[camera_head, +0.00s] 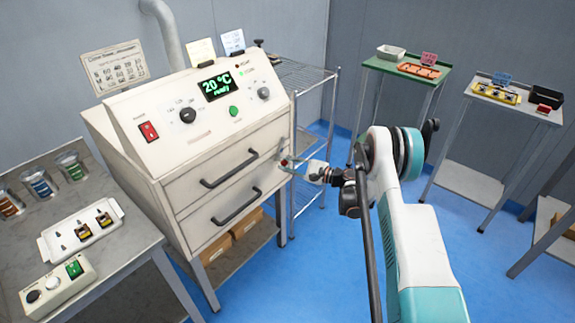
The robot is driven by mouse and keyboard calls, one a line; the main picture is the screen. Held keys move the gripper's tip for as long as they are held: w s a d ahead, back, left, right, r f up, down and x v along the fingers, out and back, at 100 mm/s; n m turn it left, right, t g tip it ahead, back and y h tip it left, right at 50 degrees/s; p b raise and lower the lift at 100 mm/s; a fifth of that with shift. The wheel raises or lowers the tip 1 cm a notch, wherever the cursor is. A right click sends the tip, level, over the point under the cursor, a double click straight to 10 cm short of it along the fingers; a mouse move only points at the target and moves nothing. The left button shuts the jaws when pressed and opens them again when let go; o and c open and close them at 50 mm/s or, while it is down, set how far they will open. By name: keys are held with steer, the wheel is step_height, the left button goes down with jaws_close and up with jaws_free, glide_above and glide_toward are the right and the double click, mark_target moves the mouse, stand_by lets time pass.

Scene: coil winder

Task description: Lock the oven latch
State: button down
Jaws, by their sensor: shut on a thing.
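The oven (205,141) is a cream cabinet with a sloped control panel and two front doors, each with a dark bar handle; both look closed. Its green display reads 20 °C and a line like "ready". The latch (284,163) shows as a small red-tipped part at the right edge of the front, beside the upper door. My gripper (291,166) reaches in from the right and is shut on the latch. The fingers partly cover the latch, so its exact position is hard to tell.
A wire rack (302,83) stands just behind and right of the oven. A grey bench (121,262) at left holds a white tray (62,238), a button box (58,284) and several jars. Green (389,66) and grey (520,107) tables stand at right. Blue floor lies open between.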

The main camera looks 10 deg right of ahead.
steer(key=shift+w+d+f+n+h, duration=0.15)
steer(key=shift+d+n+h, duration=0.1)
steer(key=shift+n, duration=0.6)
steer(key=shift+w+d+r+n+h, duration=0.1)
steer(key=shift+w+d+n+h, duration=0.15)
steer(key=shift+n, duration=0.55)
steer(key=shift+w+d+f+n+h, duration=0.1)
steer(key=shift+d+n+h, duration=0.15)
steer(key=shift+n, duration=0.6)
steer(key=c, duration=1.3)
jaws_free()
steer(key=shift+c, duration=0.2)
steer(key=v, duration=1.2)
steer(key=shift+w, duration=0.1)
